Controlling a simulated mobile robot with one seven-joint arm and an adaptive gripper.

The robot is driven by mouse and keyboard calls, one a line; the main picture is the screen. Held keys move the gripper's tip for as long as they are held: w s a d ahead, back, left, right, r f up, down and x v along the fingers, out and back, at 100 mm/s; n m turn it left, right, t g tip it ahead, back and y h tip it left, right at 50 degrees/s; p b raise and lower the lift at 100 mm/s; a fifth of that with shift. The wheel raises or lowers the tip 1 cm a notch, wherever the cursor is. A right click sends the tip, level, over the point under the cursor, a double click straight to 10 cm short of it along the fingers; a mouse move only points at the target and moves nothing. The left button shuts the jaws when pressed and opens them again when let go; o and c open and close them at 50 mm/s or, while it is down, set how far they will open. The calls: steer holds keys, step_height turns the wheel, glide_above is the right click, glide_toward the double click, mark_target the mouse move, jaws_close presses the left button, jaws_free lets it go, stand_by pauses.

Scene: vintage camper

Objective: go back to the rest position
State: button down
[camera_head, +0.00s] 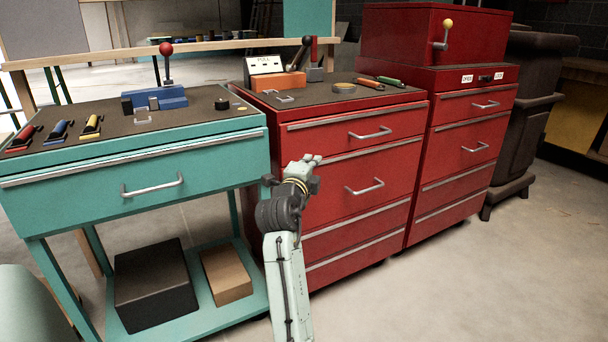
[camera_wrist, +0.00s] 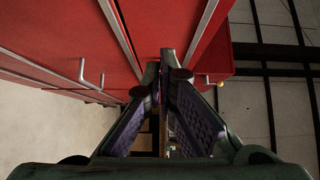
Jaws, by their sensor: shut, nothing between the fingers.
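My gripper (camera_head: 308,163) is at the end of my raised pale green arm, in front of the red drawer cabinet (camera_head: 322,208) in the head view. In the wrist view my gripper (camera_wrist: 166,62) has its fingertips together with nothing between them. The red drawer fronts with metal handles fill the upper left of the wrist view. I cannot tell the exact gap between my gripper and the drawer fronts.
A teal workbench (camera_head: 60,190) with a drawer and tools stands at left. A black box (camera_head: 155,287) and a brown box (camera_head: 226,275) sit on its lower shelf. A taller red cabinet (camera_head: 462,150) stands right. The floor (camera_head: 480,285) at right is clear.

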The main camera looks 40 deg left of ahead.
steer(key=v, duration=0.5)
steer(key=shift+r, duration=0.15)
